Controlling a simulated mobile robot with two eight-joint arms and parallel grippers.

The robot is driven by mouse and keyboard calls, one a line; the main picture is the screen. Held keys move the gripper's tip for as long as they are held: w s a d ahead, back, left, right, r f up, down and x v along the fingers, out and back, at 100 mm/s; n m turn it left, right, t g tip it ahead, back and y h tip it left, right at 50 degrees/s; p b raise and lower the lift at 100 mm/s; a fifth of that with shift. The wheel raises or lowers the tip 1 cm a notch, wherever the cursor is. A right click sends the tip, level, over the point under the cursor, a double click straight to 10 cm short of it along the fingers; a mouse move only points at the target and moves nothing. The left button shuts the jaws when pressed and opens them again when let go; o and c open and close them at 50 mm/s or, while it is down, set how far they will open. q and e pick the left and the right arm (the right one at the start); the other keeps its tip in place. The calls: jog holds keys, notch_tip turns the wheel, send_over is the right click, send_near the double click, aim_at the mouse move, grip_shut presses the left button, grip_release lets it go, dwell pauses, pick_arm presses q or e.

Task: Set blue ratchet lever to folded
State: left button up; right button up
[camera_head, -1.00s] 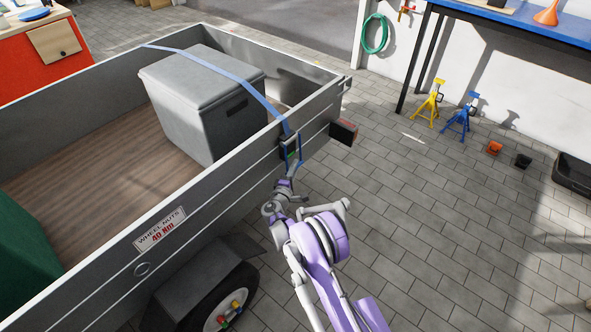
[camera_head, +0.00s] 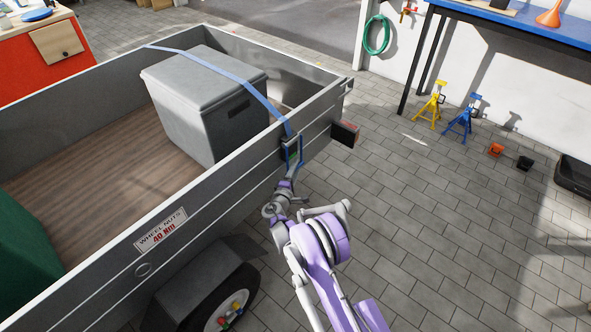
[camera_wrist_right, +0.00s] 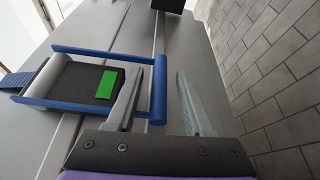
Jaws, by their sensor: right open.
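The blue ratchet lever (camera_head: 300,149) is on the strap's ratchet at the outside of the trailer's side wall, near its rear corner. In the right wrist view, the lever (camera_wrist_right: 159,88) is a blue frame around a dark body with a green patch (camera_wrist_right: 106,84). My right gripper (camera_head: 294,169) is just below the ratchet. In the wrist view, its open fingers (camera_wrist_right: 156,92) are on either side of the lever's blue end bar, with no clear grip on it. Its contact with the bar cannot be told. My left gripper is not in view.
A blue strap (camera_head: 224,72) runs over a grey box (camera_head: 205,115) in the trailer (camera_head: 190,206). A dark block with a red face (camera_head: 345,133) juts from the trailer's rear.

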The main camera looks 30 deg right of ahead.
jog(key=p+v, duration=0.1)
jog(key=v, duration=0.9)
jog(key=shift+s+a+p, duration=0.2)
jog(key=shift+a+p, duration=0.05)
jog(key=shift+p, duration=0.05)
